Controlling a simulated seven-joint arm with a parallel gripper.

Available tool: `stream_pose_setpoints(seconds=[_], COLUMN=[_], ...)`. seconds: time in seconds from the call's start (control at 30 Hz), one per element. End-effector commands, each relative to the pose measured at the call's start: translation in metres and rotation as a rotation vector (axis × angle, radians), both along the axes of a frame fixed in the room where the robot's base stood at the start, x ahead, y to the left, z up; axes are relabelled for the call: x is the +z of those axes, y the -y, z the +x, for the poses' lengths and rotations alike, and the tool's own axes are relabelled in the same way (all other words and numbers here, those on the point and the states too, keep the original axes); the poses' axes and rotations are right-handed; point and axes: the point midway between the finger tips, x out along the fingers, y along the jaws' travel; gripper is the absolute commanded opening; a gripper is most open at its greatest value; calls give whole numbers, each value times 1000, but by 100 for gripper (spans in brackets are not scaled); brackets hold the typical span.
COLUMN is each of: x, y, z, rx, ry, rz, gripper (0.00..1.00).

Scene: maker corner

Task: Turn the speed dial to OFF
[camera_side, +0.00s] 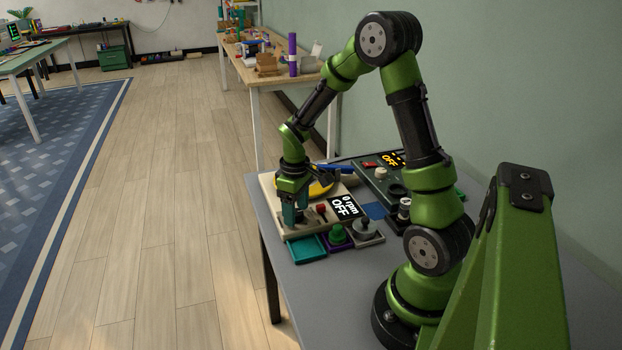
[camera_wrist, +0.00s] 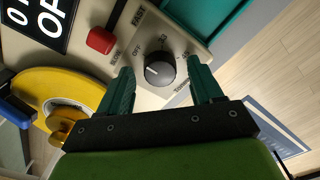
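The speed dial (camera_wrist: 159,70) is a round black knob with a grey top on a cream panel, with OFF, 33 and 45 printed around it. A white mark on its top seems to point down-left in the wrist view; which label it matches is unclear. My gripper (camera_wrist: 164,69) is open, with one teal finger on each side of the dial; contact cannot be told. In the side view my gripper (camera_side: 293,216) is low over the cream unit and hides the dial. The unit's display (camera_side: 343,207) reads 0 rpm OFF.
A red slider (camera_wrist: 101,40) marked SLOW and FAST is close to the dial. A yellow disc (camera_wrist: 38,91) lies on the unit. A teal tray (camera_side: 306,249), a green knob (camera_side: 337,233) and a dark green unit (camera_side: 376,178) with an OFF display stand nearby.

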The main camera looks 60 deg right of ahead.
Motion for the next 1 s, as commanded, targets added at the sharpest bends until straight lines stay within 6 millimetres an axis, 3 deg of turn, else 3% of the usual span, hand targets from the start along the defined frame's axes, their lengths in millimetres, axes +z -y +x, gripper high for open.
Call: stream_pose_setpoints(seconds=[0.23, 0.37, 0.8, 1.0], x=[2, 17, 120, 154], y=[0, 0, 0, 0], z=[0, 1, 0, 0], rx=[-1, -1, 0, -1], ry=[-1, 3, 5, 3], rz=[0, -2, -2, -2], gripper=[65, 65, 65, 65])
